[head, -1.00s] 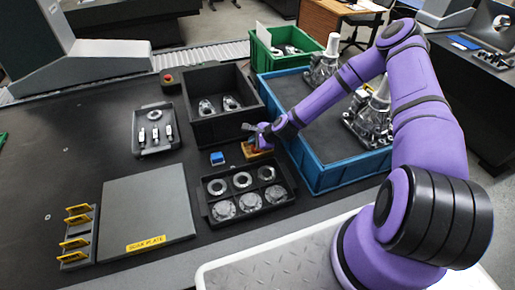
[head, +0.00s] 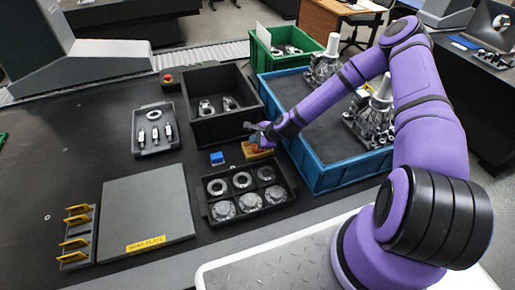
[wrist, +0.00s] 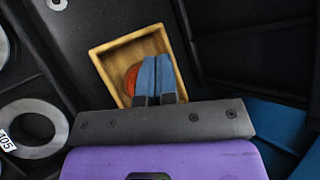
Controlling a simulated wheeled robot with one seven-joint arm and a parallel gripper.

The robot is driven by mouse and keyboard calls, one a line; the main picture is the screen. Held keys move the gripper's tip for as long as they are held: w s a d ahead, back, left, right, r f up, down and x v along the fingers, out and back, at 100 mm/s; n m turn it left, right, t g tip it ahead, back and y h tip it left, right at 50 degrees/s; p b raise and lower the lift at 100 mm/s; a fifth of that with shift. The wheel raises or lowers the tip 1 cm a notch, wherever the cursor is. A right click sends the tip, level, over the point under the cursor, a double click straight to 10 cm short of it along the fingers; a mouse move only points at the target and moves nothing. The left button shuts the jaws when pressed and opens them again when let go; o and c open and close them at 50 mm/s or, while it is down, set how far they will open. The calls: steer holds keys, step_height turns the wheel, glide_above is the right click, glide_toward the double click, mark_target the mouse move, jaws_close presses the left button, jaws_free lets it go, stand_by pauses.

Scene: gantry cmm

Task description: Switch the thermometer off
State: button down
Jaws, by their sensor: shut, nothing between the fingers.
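A small wooden, tray-like box (wrist: 126,42) with a round orange-red part (wrist: 131,80) inside lies under my gripper (wrist: 157,62) in the wrist view. The fingers are blue, shut and empty, and they cover part of the box's inside. I cannot tell whether they touch it. In the head view the wooden box (head: 256,152) sits on the dark table beside the blue bin, with my gripper (head: 258,136) just above it. I cannot make out a display or on/off mark, so I cannot tell surely which thing is the thermometer.
A small blue block (head: 217,158) lies left of the box. A black tray of rings (head: 204,200) is in front, a black bin (head: 218,126) behind, and the large blue bin (head: 345,175) close on the right. Open table lies at far left.

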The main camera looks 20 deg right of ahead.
mark_target(255, 145)
steer(key=shift+a+r, duration=0.1)
steer(key=shift+r, duration=3)
